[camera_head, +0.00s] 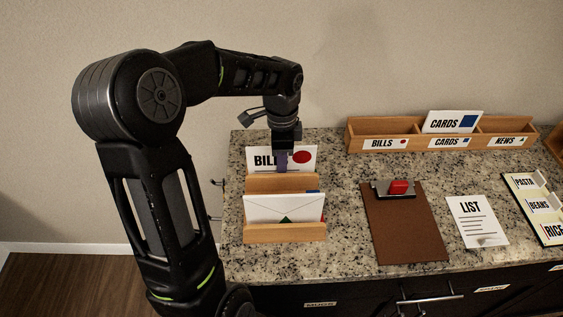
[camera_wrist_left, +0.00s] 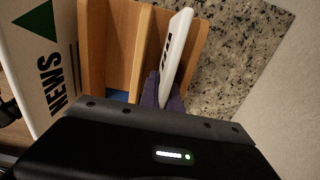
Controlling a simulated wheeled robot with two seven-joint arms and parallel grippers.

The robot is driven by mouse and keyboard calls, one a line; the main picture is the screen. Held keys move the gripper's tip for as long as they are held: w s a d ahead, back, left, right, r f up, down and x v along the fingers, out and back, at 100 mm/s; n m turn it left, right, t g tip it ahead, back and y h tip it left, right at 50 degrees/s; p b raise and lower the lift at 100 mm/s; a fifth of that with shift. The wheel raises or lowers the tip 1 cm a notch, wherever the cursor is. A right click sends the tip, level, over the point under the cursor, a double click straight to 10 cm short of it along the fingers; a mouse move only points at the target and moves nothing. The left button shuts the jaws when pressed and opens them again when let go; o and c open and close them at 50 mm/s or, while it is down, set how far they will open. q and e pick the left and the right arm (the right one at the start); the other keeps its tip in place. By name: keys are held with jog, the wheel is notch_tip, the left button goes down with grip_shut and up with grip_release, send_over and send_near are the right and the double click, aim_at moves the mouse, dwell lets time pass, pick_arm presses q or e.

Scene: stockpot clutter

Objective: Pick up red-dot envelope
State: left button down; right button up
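The red-dot envelope (camera_head: 302,157) is white, reads BILLS and stands upright at the back of a small wooden sorter (camera_head: 284,232). My left gripper (camera_head: 283,162) points down at its top edge, with a purple finger in front of the lettering. In the left wrist view the envelope (camera_wrist_left: 176,47) shows edge-on between the two purple fingers (camera_wrist_left: 163,93), which lie close against both faces. A white envelope with a green triangle (camera_head: 270,207) stands in the front slot; its NEWS side (camera_wrist_left: 38,65) shows in the wrist view. My right gripper is not in view.
A long wooden holder (camera_head: 362,146) labelled BILLS, CARDS and NEWS stands at the back, with a blue-square CARDS envelope (camera_head: 440,121) in its middle. A clipboard (camera_head: 405,235), a LIST sheet (camera_head: 483,228) and a food-label sheet (camera_head: 520,193) lie rightward. The wall rises behind the counter.

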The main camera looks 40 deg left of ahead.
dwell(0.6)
pick_arm(q)
notch_tip(320, 180, up, 10)
jog(key=shift+b, duration=0.4)
jog(key=shift+r, duration=0.1)
dwell(0.5)
